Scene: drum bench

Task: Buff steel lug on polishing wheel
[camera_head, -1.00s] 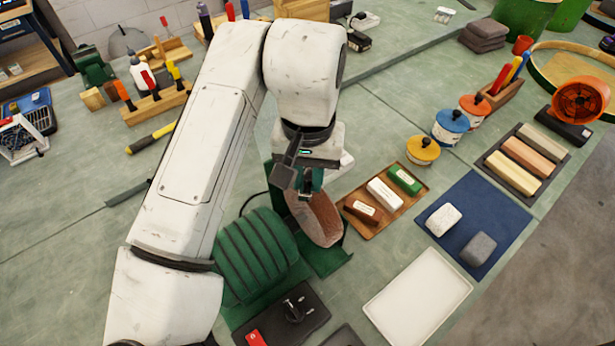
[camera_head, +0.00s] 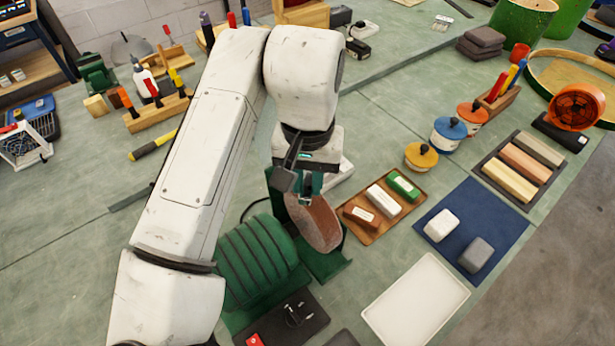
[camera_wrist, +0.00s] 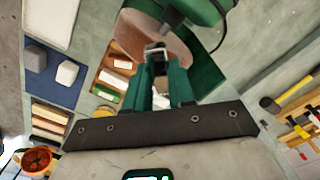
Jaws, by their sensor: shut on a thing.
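The brown polishing wheel (camera_head: 322,226) stands at the end of the green ribbed motor (camera_head: 258,258) in the head view. It also shows at the top of the wrist view (camera_wrist: 152,32). My gripper (camera_head: 307,192) points down just over the wheel's upper edge. In the wrist view my green fingers (camera_wrist: 160,78) are shut on a small grey metal piece, the steel lug (camera_wrist: 155,52), which sticks out from the tips toward the wheel. Whether the lug touches the wheel I cannot tell. My arm hides the bench behind it.
Right of the wheel lies a wooden tray (camera_head: 372,239) with brown, white and green bars. Beyond it are a blue mat (camera_head: 487,217) with two blocks, and an empty white tray (camera_head: 416,300). A black mat (camera_head: 312,323) lies in front of the motor. Lidded pots (camera_head: 421,157) stand farther back.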

